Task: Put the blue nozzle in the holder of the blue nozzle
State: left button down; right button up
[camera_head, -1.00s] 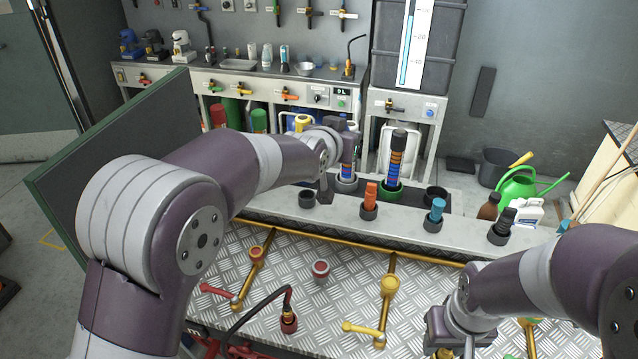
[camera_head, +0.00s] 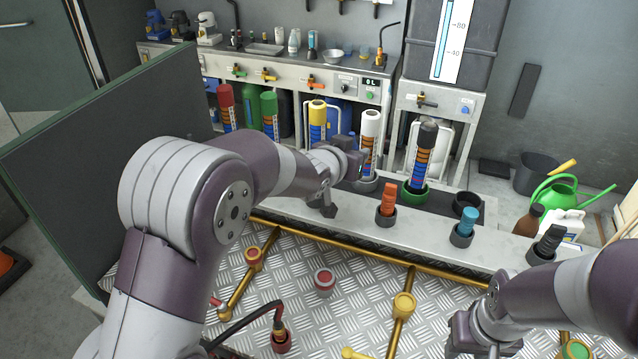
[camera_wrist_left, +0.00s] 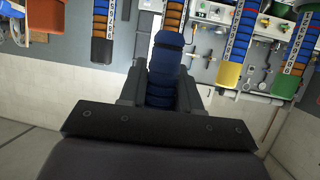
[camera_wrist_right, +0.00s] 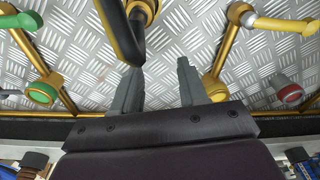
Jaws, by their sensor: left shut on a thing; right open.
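My left gripper (camera_wrist_left: 162,82) is shut on a ribbed dark blue nozzle (camera_wrist_left: 166,58), which points away from the jaws in the left wrist view. In the head view the left gripper (camera_head: 350,165) is above the back ledge, and its own arm hides most of what it holds. On the ledge, an orange nozzle (camera_head: 388,199), a light blue nozzle (camera_head: 468,220) and a black nozzle (camera_head: 549,239) each stand upright in dark cup holders. I cannot clearly see an empty holder near the left gripper. My right gripper (camera_wrist_right: 157,85) is open and empty above the metal plate.
Striped columns, including a black-topped one in a green base (camera_head: 415,190), stand behind the ledge. Brass pipes and valves (camera_head: 404,305) cross the plate. A green watering can (camera_head: 562,197) stands at right.

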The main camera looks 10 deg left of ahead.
pick_arm(q)
jog(key=a+f, duration=0.1)
jog(key=a, duration=0.1)
jog(key=a+f, duration=0.1)
jog(key=a, duration=0.1)
jog(key=a+f+p, duration=0.1)
jog(key=a, duration=0.2)
jog(key=shift+s+f, duration=0.15)
jog(key=shift+s, duration=0.15)
notch_tip(320, 180, down, 4)
jog(key=shift+w+a+r+p, duration=0.1)
jog(key=shift+p, duration=0.2)
jog(key=shift+f, duration=0.45)
pick_arm(e)
notch_tip(320, 180, up, 3)
jog(key=shift+s+a+f, duration=0.15)
pick_arm(q)
jog(key=shift+f, duration=0.15)
jog(key=c, duration=0.8)
grip_release()
pick_arm(e)
jog(key=shift+f, duration=0.1)
